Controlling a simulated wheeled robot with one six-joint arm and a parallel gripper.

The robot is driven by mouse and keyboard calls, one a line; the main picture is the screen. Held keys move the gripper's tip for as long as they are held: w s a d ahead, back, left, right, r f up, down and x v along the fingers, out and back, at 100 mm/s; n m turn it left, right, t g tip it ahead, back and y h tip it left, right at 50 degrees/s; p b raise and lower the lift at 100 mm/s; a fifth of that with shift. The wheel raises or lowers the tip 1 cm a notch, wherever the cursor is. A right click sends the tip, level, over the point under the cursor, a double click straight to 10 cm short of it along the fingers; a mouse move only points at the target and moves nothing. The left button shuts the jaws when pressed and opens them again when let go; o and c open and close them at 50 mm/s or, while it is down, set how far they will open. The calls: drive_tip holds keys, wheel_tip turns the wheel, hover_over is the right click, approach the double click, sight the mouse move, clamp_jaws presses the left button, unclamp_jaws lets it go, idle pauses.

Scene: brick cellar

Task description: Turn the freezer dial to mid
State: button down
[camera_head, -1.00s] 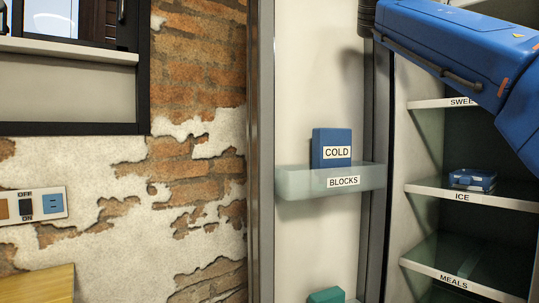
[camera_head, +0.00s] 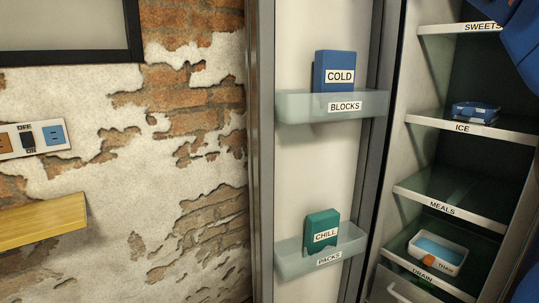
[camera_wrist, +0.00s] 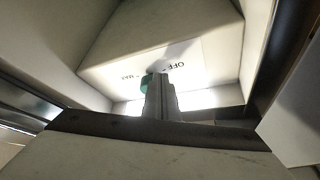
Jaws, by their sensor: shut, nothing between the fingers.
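In the wrist view, a pale box (camera_wrist: 215,35) inside the freezer carries a white label plate with OFF at the right and a small word, apparently MAX, at the left, both seen upside down. A small green part, apparently the freezer dial (camera_wrist: 146,82), shows between these words. My gripper (camera_wrist: 160,88) is shut and covers much of the dial. Its tips are at or very near the dial; I cannot tell whether they touch. The dial's pointer and setting are hidden. Neither dial nor gripper shows in the head view.
The freezer door stands open with bins holding a blue COLD block (camera_head: 334,72) and a green CHILL pack (camera_head: 320,233). Shelves hold a blue pack (camera_head: 475,112) and a drain tray (camera_head: 437,250). A wooden ledge (camera_head: 40,222) and switch plate (camera_head: 35,138) are left.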

drive_tip(key=s+a, duration=0.3)
drive_tip(key=a, duration=0.2)
drive_tip(key=shift+s+f, duration=0.15)
drive_tip(key=shift+f, duration=0.1)
idle(0.3)
drive_tip(key=w+d+f, duration=0.1)
drive_tip(key=d, duration=0.5)
drive_tip(key=shift+w+d, duration=0.2)
drive_tip(key=shift+d, duration=0.05)
idle(0.7)
drive_tip(key=shift+r, duration=0.1)
idle(0.8)
drive_tip(key=shift+w+a+r, duration=0.15)
drive_tip(key=shift+w+a, duration=0.2)
drive_tip(key=shift+w, duration=0.15)
drive_tip(key=shift+w+a+r, duration=0.4)
drive_tip(key=shift+w+r, duration=0.05)
drive_tip(key=shift+r, duration=0.1)
idle(0.7)
